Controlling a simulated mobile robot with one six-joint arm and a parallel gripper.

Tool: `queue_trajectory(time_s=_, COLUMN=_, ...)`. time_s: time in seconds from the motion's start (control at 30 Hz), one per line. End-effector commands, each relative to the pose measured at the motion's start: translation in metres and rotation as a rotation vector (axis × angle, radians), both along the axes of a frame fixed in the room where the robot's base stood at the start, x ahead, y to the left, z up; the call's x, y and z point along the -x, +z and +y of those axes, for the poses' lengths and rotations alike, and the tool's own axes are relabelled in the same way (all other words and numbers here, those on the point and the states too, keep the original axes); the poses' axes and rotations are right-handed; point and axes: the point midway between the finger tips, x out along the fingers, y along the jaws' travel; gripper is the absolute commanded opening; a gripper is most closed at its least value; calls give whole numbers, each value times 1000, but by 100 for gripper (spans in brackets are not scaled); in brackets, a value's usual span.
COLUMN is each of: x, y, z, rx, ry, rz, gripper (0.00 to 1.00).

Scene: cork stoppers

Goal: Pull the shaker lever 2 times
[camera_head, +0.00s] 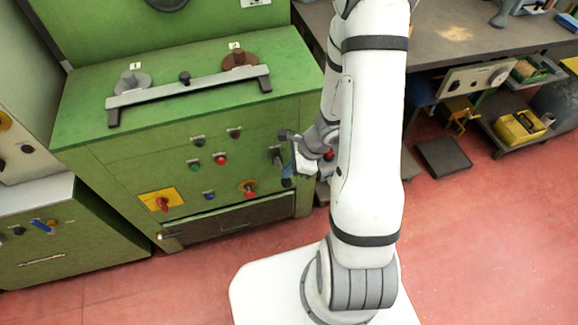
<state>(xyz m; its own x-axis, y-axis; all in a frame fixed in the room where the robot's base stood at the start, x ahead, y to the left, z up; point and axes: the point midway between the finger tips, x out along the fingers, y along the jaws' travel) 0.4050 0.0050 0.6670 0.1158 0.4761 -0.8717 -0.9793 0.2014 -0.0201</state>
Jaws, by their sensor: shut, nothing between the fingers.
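A green machine (120,172) stands at the left with knobs and buttons on its front. A small dark lever-like part (277,156) shows at the right end of that front; I cannot tell for certain whether it is the shaker lever. My gripper (287,172) is shut and empty, close in front of this right end, just beside the dark part. Whether they touch cannot be told. My white arm and wrist hide the machine's right edge.
A red knob on a yellow plate (161,201), a red button (220,159) and a red-topped switch (248,189) are on the front. A grey bar (190,87) crosses the machine's top. A workbench (450,34) stands behind right. Red floor (490,240) is clear at right.

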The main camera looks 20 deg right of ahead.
Motion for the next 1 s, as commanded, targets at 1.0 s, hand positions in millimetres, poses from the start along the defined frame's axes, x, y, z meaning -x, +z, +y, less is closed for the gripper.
queue_trajectory(time_s=1.0, x=6, y=-10, z=0, rx=0, ry=0, rz=1, gripper=0)
